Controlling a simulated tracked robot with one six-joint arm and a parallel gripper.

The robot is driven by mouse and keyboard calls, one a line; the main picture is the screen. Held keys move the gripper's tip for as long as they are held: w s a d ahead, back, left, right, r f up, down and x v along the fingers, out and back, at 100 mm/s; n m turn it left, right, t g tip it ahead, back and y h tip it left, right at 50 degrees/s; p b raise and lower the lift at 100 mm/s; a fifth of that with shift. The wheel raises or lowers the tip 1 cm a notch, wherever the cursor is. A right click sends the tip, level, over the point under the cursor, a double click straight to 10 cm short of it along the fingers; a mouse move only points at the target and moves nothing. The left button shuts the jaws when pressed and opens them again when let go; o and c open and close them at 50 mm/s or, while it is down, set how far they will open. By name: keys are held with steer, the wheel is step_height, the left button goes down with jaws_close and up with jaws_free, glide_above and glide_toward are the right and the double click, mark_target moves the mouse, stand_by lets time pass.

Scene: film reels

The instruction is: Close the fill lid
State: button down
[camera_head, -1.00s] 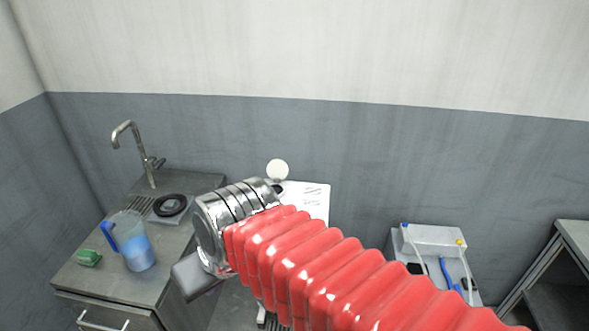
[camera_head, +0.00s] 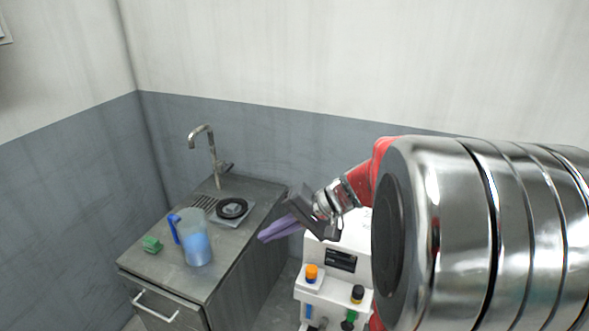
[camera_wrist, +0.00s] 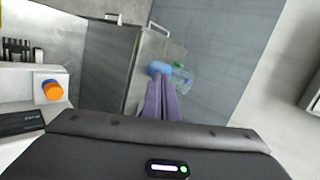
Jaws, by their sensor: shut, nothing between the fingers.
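My gripper (camera_head: 264,236), with purple fingers, is shut and empty. It points left, above the gap between the sink cabinet and the white machine (camera_head: 318,291). In the wrist view my gripper (camera_wrist: 161,80) shows its fingers pressed together, with the machine (camera_wrist: 22,84) to their left. The machine has a dark display (camera_head: 341,260), an orange cap (camera_head: 311,272) and a black cap (camera_head: 357,293) on its front. The orange cap also shows in the wrist view (camera_wrist: 52,90). I cannot make out the fill lid now; my arm covers much of the machine's top and right side.
A grey sink cabinet (camera_head: 262,262) stands left of the machine. On it are a blue-handled jug (camera_head: 196,240) with blue liquid, a green sponge (camera_head: 152,244), a black ring (camera_head: 232,208) and a tap (camera_head: 214,150). A wall stands close behind.

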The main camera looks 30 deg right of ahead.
steer(key=w+d+f+m+t+h, duration=0.1)
steer(key=w+d+f+m+t, duration=0.15)
steer(key=d, duration=0.75)
steer(key=w+d+f+m+t, duration=0.1)
steer(key=w+d+m+t, duration=0.25)
steer(key=d, duration=0.65)
steer(key=s+d+f+m+t+h, duration=0.1)
steer(key=d+h, duration=0.1)
steer(key=d, duration=0.4)
steer(key=s+d+f+m+t+h, duration=0.2)
steer(key=d, duration=0.4)
steer(key=s+d+f+m+t+h, duration=0.1)
steer(key=d+m+h, duration=0.1)
steer(key=d, duration=0.4)
steer(key=shift+s+f, duration=0.25)
steer(key=shift+s, duration=0.15)
steer(key=shift+w, duration=0.1)
steer(key=shift+w, duration=0.5)
steer(key=w, duration=0.9)
steer(key=shift+a+f, duration=0.2)
steer(key=shift+f, duration=0.2)
